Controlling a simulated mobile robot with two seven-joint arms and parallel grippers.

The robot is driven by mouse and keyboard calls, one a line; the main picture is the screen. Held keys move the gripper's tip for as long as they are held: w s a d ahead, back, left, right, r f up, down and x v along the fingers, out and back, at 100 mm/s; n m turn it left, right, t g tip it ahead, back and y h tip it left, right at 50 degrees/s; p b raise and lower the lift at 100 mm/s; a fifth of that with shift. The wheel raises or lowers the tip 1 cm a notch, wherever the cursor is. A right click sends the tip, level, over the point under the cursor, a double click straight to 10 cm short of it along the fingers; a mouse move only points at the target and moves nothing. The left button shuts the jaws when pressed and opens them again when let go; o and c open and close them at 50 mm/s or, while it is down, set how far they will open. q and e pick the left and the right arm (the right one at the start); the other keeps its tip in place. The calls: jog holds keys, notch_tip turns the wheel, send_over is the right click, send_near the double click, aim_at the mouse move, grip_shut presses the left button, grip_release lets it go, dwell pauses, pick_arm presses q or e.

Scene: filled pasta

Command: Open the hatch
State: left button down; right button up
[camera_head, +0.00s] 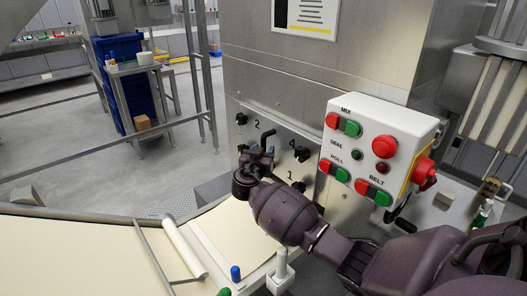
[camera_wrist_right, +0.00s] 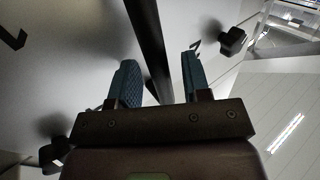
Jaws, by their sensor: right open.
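The hatch (camera_head: 276,131) is a pale metal panel on the front of the steel machine, with black knobs at its edges and numbers beside them. One knob (camera_head: 241,118) is at its upper left and another (camera_head: 302,154) at its right. My right gripper (camera_head: 260,161) is in front of the panel and hides part of it. Contact cannot be told. My left gripper is not seen.
A white control box (camera_head: 372,145) with red and green buttons stands out right of the hatch, close to my right arm. A conveyor (camera_head: 75,245) with a pale sheet lies at lower left. A steel side table (camera_head: 135,67) stands farther back on open floor.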

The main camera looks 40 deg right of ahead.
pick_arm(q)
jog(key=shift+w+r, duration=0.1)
pick_arm(e)
jog(key=shift+w+d, duration=0.25)
jog(key=shift+d, duration=0.05)
jog(key=c, duration=0.7)
grip_shut()
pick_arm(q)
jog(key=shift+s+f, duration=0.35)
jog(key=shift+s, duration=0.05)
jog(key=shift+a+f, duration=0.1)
pick_arm(e)
jog(key=shift+a+f, duration=0.1)
